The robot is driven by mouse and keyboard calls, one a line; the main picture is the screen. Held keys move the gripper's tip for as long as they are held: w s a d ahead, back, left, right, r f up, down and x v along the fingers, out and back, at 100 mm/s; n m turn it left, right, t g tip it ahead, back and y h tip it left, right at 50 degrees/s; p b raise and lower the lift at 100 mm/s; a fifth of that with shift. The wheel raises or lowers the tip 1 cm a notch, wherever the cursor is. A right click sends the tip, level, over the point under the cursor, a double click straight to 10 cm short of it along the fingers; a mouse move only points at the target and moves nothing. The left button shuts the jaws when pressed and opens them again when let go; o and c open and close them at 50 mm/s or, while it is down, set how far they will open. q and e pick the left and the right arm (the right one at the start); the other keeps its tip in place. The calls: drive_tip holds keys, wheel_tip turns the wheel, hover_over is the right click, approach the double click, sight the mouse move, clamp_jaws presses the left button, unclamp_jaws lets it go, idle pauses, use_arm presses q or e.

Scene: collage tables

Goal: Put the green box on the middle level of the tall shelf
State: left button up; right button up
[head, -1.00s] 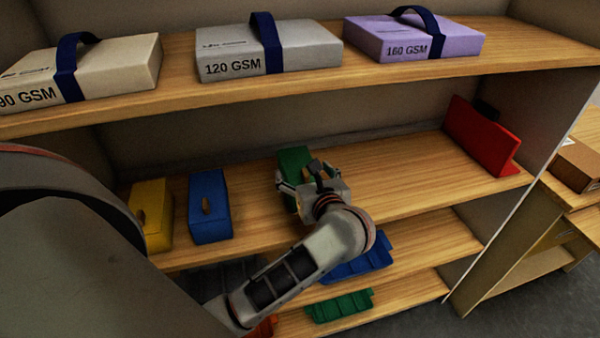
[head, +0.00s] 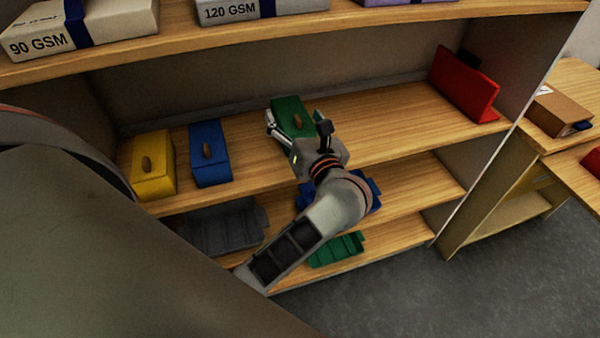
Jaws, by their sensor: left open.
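The green box (head: 291,114), with a small wooden knob on top, stands on the middle level (head: 400,131) of the tall shelf, right of the blue box. My left gripper (head: 288,136) is open at the near side of the green box. One pale finger shows along the box's left side. The wrist hides the box's lower right part, so I cannot tell whether the fingers touch it. My right gripper is not in view.
A yellow box (head: 152,166) and a blue box (head: 210,154) stand left on the same level. A red angled piece (head: 464,85) is at its right end. Paper packs (head: 80,28) lie above. Grey (head: 222,228) and green (head: 337,250) bins sit below. A side table (head: 562,82) stands right.

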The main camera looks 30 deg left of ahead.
use_arm(q)
drive_tip(key=s+d+r+m+t, duration=0.2)
drive_tip(key=d+r+m+t, duration=0.15)
drive_tip(key=m+t, duration=0.7)
drive_tip(key=s+d+f+m+h, duration=0.1)
drive_tip(key=d+f+m+h, duration=0.5)
drive_tip(key=m, duration=0.5)
drive_tip(key=d+f+m+h, duration=0.2)
drive_tip(key=d+m+h, duration=0.1)
drive_tip(key=m+h, duration=0.65)
drive_tip(key=s+d+f+m+g+h, duration=0.1)
drive_tip(key=s+d+f+m+g, duration=0.1)
drive_tip(key=f+m, duration=0.35)
drive_tip(key=s+d+f+m+g+h, duration=0.1)
drive_tip(key=s+d+f+m+g, duration=0.1)
drive_tip(key=f+m, duration=0.3)
drive_tip(key=s+a+f+m+g, duration=0.2)
drive_tip(key=s+f, duration=0.3)
drive_tip(key=f, duration=0.4)
drive_tip(key=s+a+f+m+g+y, duration=0.1)
drive_tip(key=s+f+m+g, duration=0.3)
drive_tip(key=f, duration=0.5)
drive_tip(key=shift+s+a+f, duration=0.3)
drive_tip(key=shift+s+a, duration=0.55)
drive_tip(key=shift+a, duration=0.05)
